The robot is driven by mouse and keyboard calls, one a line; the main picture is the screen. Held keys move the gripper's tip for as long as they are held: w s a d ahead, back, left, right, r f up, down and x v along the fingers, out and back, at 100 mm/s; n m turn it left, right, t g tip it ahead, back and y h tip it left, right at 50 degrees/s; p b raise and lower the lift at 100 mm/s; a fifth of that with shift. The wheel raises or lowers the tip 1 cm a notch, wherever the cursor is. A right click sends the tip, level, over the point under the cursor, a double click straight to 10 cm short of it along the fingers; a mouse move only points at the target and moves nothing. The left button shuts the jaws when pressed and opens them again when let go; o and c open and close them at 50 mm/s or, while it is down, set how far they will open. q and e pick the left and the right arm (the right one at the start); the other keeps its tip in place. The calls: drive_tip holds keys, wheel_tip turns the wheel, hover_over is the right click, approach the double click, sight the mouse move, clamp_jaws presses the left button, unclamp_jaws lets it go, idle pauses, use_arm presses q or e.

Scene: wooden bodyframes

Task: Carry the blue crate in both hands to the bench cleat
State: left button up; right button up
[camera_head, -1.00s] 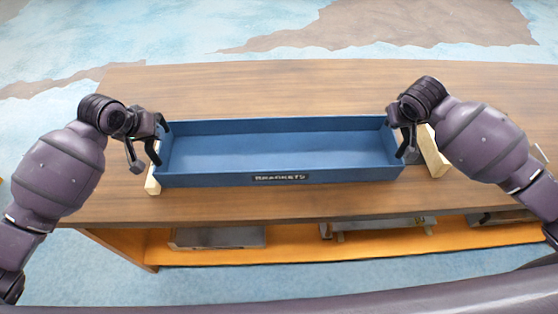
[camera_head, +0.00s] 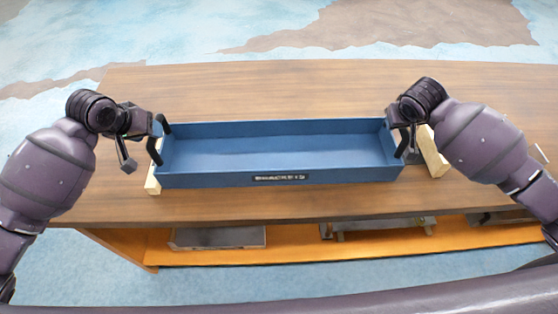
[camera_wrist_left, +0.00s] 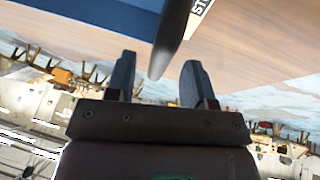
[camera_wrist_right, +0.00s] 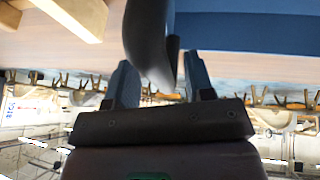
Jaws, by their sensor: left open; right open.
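The blue crate (camera_head: 280,180) sits on the wooden bench, long side towards me, with a dark label on its front wall. It looks empty and has a dark handle at each end. My left gripper (camera_head: 150,128) is open at the left handle (camera_head: 154,152). In the left wrist view that handle (camera_wrist_left: 172,40) shows between the open fingertips (camera_wrist_left: 158,72). My right gripper (camera_head: 398,122) is open at the right handle (camera_head: 403,142). In the right wrist view the handle (camera_wrist_right: 148,45) reaches deeper between the fingers (camera_wrist_right: 160,78). Contact cannot be told.
Pale wooden blocks stand by the crate's left end (camera_head: 153,182) and right end (camera_head: 434,155); which is the cleat is unclear. The bench top (camera_head: 250,90) is clear behind the crate. An orange lower shelf (camera_head: 290,250) holds grey metal items.

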use_arm(q)
drive_tip(key=v, duration=0.9)
use_arm(e)
drive_tip(key=v, duration=1.2)
use_arm(q)
drive_tip(key=shift+s+r, duration=0.1)
drive_tip(key=shift+r, duration=0.05)
